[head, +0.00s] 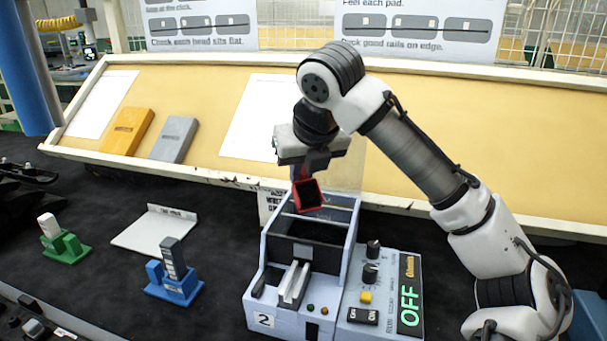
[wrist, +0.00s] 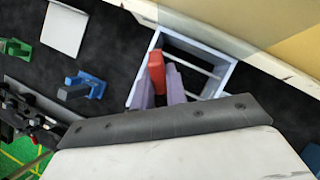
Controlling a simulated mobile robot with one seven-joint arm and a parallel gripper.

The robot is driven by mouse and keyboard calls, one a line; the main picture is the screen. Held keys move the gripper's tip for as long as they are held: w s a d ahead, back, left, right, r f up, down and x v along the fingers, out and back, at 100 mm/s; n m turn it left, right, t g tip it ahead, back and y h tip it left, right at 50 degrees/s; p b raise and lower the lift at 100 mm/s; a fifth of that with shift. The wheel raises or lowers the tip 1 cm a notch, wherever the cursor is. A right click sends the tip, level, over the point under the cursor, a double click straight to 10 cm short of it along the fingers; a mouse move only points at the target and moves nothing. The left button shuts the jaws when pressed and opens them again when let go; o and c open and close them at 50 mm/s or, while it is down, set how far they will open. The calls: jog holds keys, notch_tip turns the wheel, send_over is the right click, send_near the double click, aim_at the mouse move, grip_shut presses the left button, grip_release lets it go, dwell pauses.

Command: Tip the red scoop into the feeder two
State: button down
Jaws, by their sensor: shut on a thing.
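The red scoop (head: 308,196) hangs from my gripper (head: 312,168) above the back of feeder two (head: 264,320). Its dark open mouth faces the head camera, so the scoop looks tilted; whether anything is inside cannot be made out. In the wrist view the red scoop (wrist: 156,72) shows between the purple fingers of my gripper (wrist: 160,90), over the open top of the feeder (wrist: 222,82). The feeder is a pale blue-grey box with an open, dark bin and a "2" on its front. My gripper is shut on the scoop.
A control panel (head: 380,292) with knobs and a green "OFF" display adjoins the feeder on the right. A blue stand (head: 174,288), a green stand (head: 66,250) and a white plate (head: 154,230) are on the left. A tilted tan board (head: 480,145) rises behind.

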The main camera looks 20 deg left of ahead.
jog(key=shift+f, duration=0.1)
jog(key=shift+s+d+t+b, duration=0.1)
jog(key=shift+s+t+b, duration=0.05)
jog(key=shift+t+b, duration=0.3)
jog(key=shift+s+d+r+t+y+b, duration=0.15)
jog(key=shift+s+r+t+y+b, duration=0.1)
jog(key=shift+y+b, duration=0.2)
jog(key=shift+r, duration=0.15)
jog(key=shift+b, duration=0.3)
